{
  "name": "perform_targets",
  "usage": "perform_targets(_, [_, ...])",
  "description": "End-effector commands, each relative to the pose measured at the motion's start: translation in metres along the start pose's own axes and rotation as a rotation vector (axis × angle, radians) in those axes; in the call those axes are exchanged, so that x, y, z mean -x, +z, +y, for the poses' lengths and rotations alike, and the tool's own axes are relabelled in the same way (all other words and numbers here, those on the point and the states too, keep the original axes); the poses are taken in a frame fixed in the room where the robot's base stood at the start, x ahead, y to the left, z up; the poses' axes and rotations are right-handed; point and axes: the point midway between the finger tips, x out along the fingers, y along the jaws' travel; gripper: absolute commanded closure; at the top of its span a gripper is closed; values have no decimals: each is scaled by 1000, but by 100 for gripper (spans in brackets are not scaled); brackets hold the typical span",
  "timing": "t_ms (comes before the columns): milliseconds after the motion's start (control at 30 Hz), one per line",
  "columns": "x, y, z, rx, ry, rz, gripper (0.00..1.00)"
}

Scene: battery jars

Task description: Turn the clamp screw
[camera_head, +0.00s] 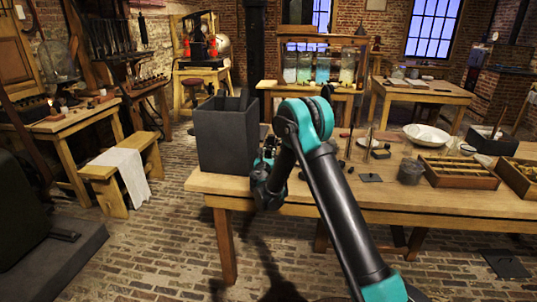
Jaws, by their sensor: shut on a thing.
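My gripper (267,152) is small and dark in the picture, at the left end of the front workbench (455,203), close beside the right side of a dark grey square jar (226,140). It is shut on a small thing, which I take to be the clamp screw. The screw itself is hidden by the gripper and my wrist. My black and teal arm reaches up from the bottom right and bends down to the wrist at the bench's front edge. Dark upright plates (243,98) show above the jar's rim.
Right of my arm on the bench are thin upright rods, a grey cup (411,171), a white bowl (426,136) and wooden trays (458,172). Glass jars (322,68) stand on a table behind. A bench with a white cloth (125,167) is at left. Brick floor lies open between.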

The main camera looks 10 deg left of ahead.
Motion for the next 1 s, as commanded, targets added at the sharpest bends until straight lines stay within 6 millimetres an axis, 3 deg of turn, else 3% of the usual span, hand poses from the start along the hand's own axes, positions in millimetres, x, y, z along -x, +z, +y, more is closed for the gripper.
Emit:
perform_targets(500, [1, 0, 0, -326, 0, 0, 100])
perform_targets(1000, [1, 0, 0, -400, 0, 1, 100])
